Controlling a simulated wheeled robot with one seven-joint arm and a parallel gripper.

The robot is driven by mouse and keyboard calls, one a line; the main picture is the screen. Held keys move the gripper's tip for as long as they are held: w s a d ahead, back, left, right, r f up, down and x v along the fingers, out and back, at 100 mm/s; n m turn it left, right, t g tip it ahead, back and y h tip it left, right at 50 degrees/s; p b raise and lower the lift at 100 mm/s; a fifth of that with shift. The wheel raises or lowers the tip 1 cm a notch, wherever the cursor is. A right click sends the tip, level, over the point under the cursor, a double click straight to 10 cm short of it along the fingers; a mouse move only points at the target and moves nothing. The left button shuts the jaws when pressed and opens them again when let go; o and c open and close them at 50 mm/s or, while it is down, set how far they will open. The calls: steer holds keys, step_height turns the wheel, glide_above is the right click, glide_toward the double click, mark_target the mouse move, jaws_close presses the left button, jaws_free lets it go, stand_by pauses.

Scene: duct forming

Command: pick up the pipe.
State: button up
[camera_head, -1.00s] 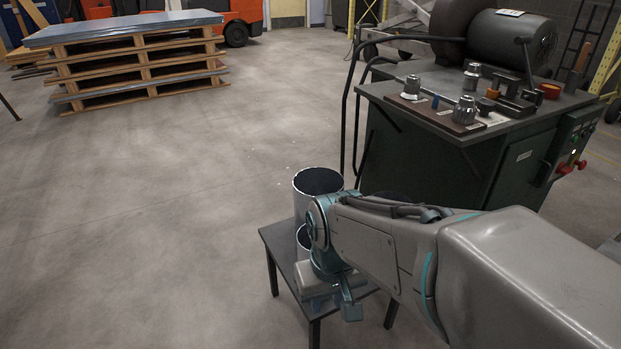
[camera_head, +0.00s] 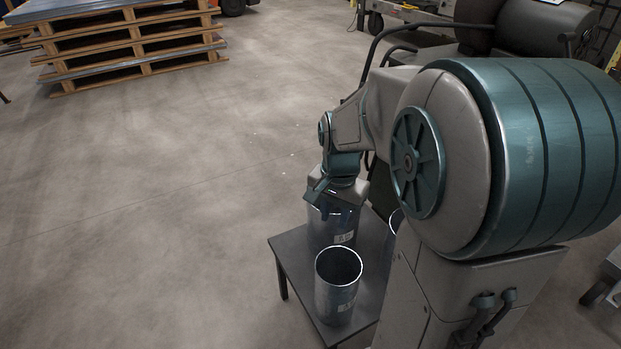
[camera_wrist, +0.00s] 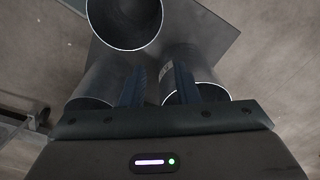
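Three upright metal pipes stand on a small dark table (camera_head: 292,250). In the head view, the front pipe (camera_head: 337,290) is in full view, the back pipe (camera_head: 333,228) is under my gripper, and another pipe (camera_head: 396,220) is mostly hidden by my arm. In the wrist view, pipe openings show at the top (camera_wrist: 125,20), left (camera_wrist: 98,85) and right (camera_wrist: 205,75). My gripper (camera_wrist: 160,85) is open, its two fingers apart. The left finger lies between the left and right pipes; the right finger overlaps the right pipe's opening. Contact is not clear.
A stack of wooden pallets (camera_head: 130,45) with sheet metal on top stands at the far left. A dark machine (camera_head: 535,25) stands behind my arm at the back right. The floor (camera_head: 150,200) left of the table is clear.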

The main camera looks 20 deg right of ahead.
mark_target(333, 219)
steer(key=w+d+m+p, duration=0.3)
steer(key=w+d+m, duration=0.3)
steer(key=w+m, duration=0.1)
step_height(333, 219, down, 14)
steer(key=w+b, duration=0.1)
steer(key=b, duration=0.5)
steer(key=shift+d+r+m+g, duration=0.2)
steer(key=shift+d+m+g, duration=0.1)
steer(key=shift+d+m, duration=0.1)
jaws_close()
stand_by(0.7)
